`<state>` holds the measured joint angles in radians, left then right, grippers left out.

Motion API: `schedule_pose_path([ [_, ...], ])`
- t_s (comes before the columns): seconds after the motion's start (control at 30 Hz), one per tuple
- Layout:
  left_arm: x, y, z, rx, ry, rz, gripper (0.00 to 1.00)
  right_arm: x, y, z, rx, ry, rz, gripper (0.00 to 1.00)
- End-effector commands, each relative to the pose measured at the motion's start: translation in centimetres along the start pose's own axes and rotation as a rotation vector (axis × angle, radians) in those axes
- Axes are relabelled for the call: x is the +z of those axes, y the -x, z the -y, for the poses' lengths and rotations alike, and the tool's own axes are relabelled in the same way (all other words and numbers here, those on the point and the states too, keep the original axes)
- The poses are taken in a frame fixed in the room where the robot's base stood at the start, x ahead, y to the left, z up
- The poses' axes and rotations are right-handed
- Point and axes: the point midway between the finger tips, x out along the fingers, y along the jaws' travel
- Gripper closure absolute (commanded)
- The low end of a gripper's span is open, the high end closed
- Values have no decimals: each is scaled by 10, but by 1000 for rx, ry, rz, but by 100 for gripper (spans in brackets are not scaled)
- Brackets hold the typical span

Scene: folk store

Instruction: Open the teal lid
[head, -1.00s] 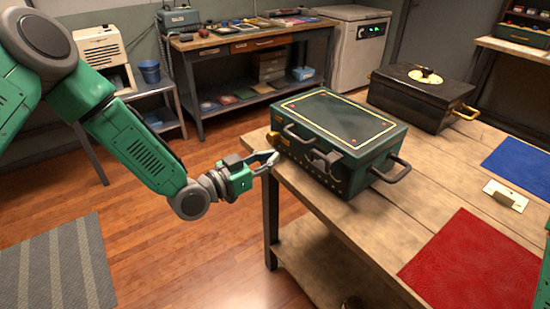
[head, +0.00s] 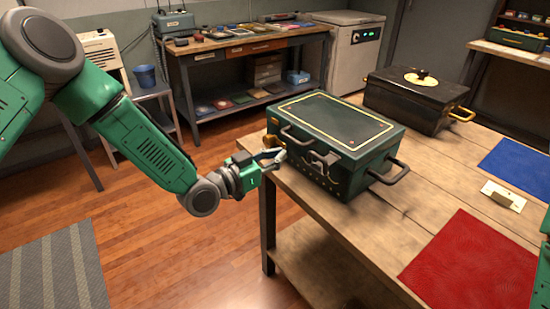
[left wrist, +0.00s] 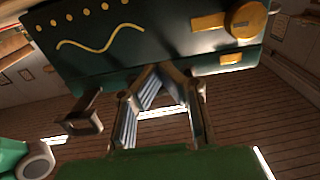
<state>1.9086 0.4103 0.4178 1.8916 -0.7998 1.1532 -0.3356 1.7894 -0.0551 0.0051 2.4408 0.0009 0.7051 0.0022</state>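A dark teal box (head: 322,172) with a closed teal lid (head: 338,120), edged by a thin gold line, sits near the table's left edge. It has dark handles and a gold fitting (head: 272,141) at its left corner. My left gripper (head: 279,155) is at the box's left front side, just below that fitting. In the left wrist view its fingers (left wrist: 160,72) converge at the tips, with nothing visible held between them. The box side (left wrist: 140,45) with a gold disc (left wrist: 246,19) is close beyond them; contact cannot be told. My right gripper is out of view.
The wooden table (head: 400,205) also bears a black box (head: 412,100) behind, a red mat (head: 470,262), a blue mat (head: 518,165) and a small pale plate (head: 503,196). Table surface in front of the teal box is clear. Open floor lies left of the table.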

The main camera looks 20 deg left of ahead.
Motion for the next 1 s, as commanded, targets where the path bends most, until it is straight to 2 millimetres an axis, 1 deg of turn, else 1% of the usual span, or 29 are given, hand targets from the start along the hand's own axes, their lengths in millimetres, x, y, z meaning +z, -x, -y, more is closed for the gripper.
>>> schedule_pose_path([
  [0.13,0,-6,-3,3,-3,0,100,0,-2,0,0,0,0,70],
  [0.53,0,-16,1,3,0,-2,100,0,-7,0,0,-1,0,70],
  [1.0,0,-32,-2,3,-1,-1,100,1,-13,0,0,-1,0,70],
])
